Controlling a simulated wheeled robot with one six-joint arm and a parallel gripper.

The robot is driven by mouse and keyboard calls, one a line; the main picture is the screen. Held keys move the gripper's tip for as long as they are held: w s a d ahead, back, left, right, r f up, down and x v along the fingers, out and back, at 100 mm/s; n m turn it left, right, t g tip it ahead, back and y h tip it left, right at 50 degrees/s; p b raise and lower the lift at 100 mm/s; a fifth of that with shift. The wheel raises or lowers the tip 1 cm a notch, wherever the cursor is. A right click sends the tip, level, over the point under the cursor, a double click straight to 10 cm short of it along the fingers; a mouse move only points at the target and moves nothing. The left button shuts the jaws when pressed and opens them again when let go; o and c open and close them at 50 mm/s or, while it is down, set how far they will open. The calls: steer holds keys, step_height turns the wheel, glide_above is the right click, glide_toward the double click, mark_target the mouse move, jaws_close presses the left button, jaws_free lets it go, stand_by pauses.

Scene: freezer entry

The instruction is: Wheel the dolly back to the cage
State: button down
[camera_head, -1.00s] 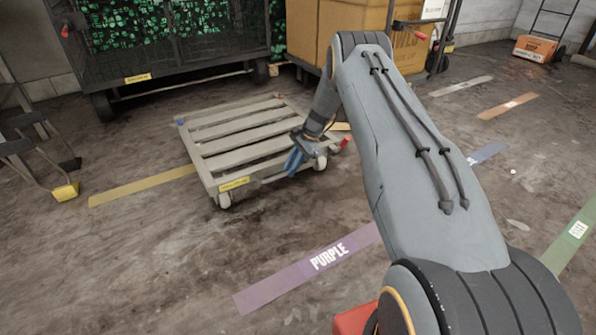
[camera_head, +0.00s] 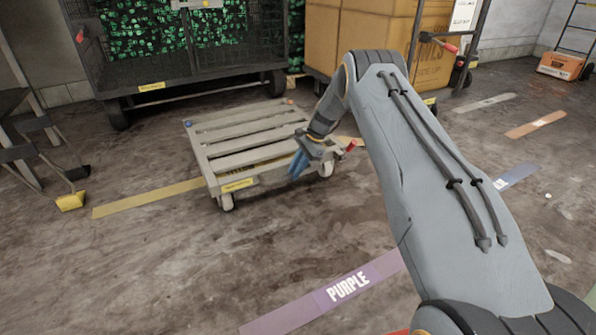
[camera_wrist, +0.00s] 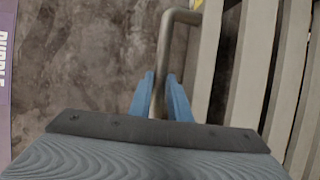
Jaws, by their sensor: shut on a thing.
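The dolly (camera_head: 238,147) is a low, grey slatted platform on small wheels, with a yellow label on its front edge. It stands on the floor in front of the dark mesh cage (camera_head: 170,80), which holds green-patterned contents. My gripper (camera_head: 297,166) is at the dolly's right side. In the wrist view its blue fingers (camera_wrist: 160,98) are shut on the dolly's metal handle bar (camera_wrist: 166,60), and the dolly's slats (camera_wrist: 240,60) run alongside on the right. The dolly's far wheels are partly hidden.
A yellow floor strip (camera_head: 140,199) runs up to the dolly, and a purple strip (camera_head: 325,293) lies nearer. A cart with large cardboard boxes (camera_head: 385,35) stands behind my arm. Floor in front of the dolly is clear.

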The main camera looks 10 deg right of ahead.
steer(key=c, duration=1.6)
jaws_free()
steer(key=shift+w+a, duration=0.15)
steer(key=shift+w, duration=0.15)
steer(key=shift+c, duration=0.2)
steer(key=shift+d+r, duration=0.2)
steer(key=shift+d, duration=0.05)
steer(key=p+v, duration=0.3)
steer(key=v, duration=0.4)
steer(key=shift+r, duration=0.2)
steer(key=shift+s+a+r, duration=0.1)
